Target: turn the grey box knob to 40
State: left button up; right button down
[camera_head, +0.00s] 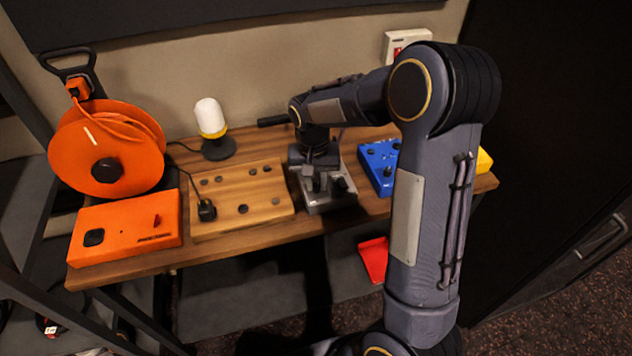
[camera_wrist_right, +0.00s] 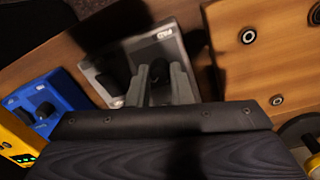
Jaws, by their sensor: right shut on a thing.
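The grey box (camera_head: 325,204) sits on the wooden desk, between the wooden panel and the blue box. My right gripper (camera_head: 318,184) comes down on it from above, with its fingers over the top face. In the right wrist view the fingers (camera_wrist_right: 160,82) are close together over the grey box (camera_wrist_right: 178,50), shut on its knob, which they mostly hide. A black part (camera_wrist_right: 114,80) of the box shows beside the fingers. I cannot read the scale or the knob's setting. My left gripper is not in view.
The wooden panel (camera_head: 240,198) stands close on the left, with a black plug on it. The blue box (camera_head: 379,168) is close on the right. An orange box (camera_head: 126,228), an orange cable reel (camera_head: 105,148) and a white lamp (camera_head: 210,118) are farther left.

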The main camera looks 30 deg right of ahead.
aim_at(315, 184)
jog(key=m, duration=0.3)
jog(key=shift+m, duration=2.3)
jog(key=shift+p, duration=0.3)
jog(key=c, duration=1.3)
grip_release()
jog(key=shift+r, duration=0.15)
notch_tip(315, 184, up, 8)
jog(key=shift+w+f, duration=0.15)
jog(key=shift+f, duration=0.05)
